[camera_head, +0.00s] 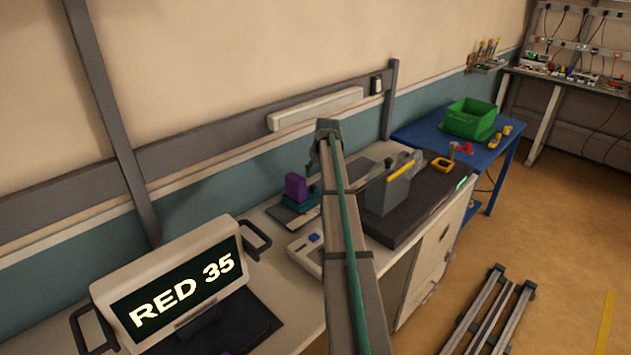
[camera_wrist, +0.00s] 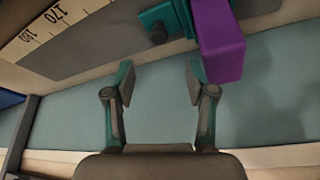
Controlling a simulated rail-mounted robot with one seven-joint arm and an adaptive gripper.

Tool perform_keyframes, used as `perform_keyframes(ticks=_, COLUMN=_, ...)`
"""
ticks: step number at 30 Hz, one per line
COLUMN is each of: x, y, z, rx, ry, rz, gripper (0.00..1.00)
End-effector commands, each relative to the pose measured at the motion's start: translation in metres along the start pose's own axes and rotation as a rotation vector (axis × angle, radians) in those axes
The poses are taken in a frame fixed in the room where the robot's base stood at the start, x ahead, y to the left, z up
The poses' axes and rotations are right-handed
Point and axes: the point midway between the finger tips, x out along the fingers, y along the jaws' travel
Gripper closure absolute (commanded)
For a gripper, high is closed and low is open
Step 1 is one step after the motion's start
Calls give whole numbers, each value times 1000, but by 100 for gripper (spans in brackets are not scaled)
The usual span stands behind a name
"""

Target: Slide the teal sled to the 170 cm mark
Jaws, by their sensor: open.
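The teal sled (camera_wrist: 180,13) is at the top of the wrist view, with a dark round knob (camera_wrist: 158,33) and a purple block (camera_wrist: 221,47) on its right side. In the head view the purple block (camera_head: 295,187) and a bit of the teal sled (camera_head: 314,190) show left of my arm, which hides part of that area.
A dark mat (camera_head: 440,190) with a grey box (camera_head: 388,196) lies right of my arm. A green bin (camera_head: 468,122) stands on a blue table (camera_head: 425,135) behind. Rails (camera_head: 495,310) lie on the floor at right.

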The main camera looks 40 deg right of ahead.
Motion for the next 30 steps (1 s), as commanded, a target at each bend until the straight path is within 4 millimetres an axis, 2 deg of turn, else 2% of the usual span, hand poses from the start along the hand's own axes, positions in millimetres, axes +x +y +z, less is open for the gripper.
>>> perform_keyframes(ticks=12, x=66, y=2, z=-2, rx=4, ry=0, rz=2, gripper=44)
perform_keyframes(ticks=18, x=90, y=2, z=-1, rx=4, ry=2, rz=3, gripper=44)
perform_keyframes(ticks=23, x=98, y=2, z=0, rx=4, ry=3, rz=3, gripper=44)
perform_keyframes(ticks=30, x=99, y=2, z=0, rx=4, ry=4, rz=3, gripper=44)
